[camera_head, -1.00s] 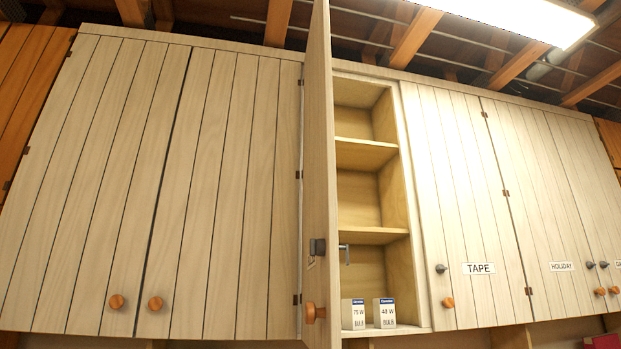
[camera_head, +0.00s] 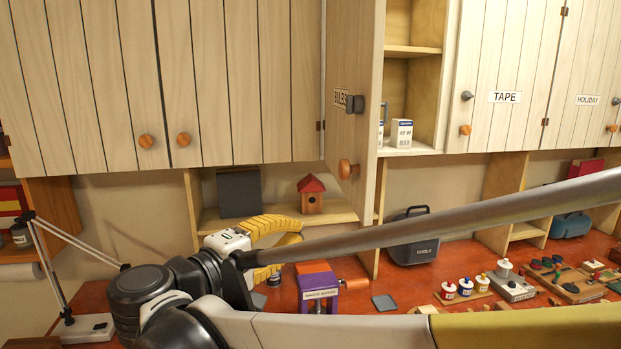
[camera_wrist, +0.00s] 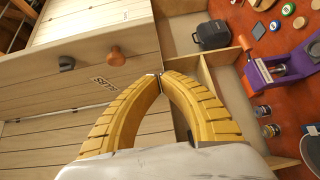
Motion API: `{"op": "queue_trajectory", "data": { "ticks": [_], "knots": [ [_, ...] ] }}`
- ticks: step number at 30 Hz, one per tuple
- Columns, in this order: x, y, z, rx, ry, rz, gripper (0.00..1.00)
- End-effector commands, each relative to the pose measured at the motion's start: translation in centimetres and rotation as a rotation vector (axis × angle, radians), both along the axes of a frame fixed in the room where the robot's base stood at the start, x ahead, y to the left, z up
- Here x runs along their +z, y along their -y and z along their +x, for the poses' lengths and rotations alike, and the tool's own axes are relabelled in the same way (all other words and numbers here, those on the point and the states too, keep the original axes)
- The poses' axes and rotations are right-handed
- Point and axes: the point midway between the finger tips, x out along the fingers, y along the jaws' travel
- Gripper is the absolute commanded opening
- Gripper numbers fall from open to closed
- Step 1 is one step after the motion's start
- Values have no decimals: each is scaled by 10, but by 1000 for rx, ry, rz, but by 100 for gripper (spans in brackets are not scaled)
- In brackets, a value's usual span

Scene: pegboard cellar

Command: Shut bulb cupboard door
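The bulb cupboard door (camera_head: 350,50) stands open, swung out and seen nearly edge-on in the head view. Its front carries a BULBS label (camera_head: 340,98), a dark latch (camera_head: 354,103) and a round wooden knob (camera_head: 347,168). The open cupboard (camera_head: 413,50) shows shelves and bulb boxes (camera_head: 401,134), one partly hidden by the door. My gripper (camera_head: 299,230) is below and left of the knob, apart from the door. In the wrist view, my gripper's yellow fingertips (camera_wrist: 158,77) meet with nothing between them; the knob (camera_wrist: 115,56) and latch (camera_wrist: 67,63) lie beyond them.
A birdhouse (camera_head: 311,194) stands on the shelf behind my gripper. A purple-and-orange device (camera_head: 318,288), a toolbox (camera_head: 413,237) and several small bottles and blocks occupy the red bench. The TAPE cupboard (camera_head: 505,60) to the right is shut.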

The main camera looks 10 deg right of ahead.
Motion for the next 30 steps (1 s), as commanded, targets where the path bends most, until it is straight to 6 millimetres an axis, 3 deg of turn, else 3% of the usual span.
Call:
{"op": "queue_trajectory", "data": {
  "ticks": [2,5,19,24,30],
  "knots": [
    [10,-8,1,1,22,-23,0],
    [11,-3,6,-1,28,-31,0],
    [10,71,64,-4,26,-28,0],
    [10,95,61,-1,26,-28,0],
    [10,107,60,1,26,-28,0]
  ]
}}
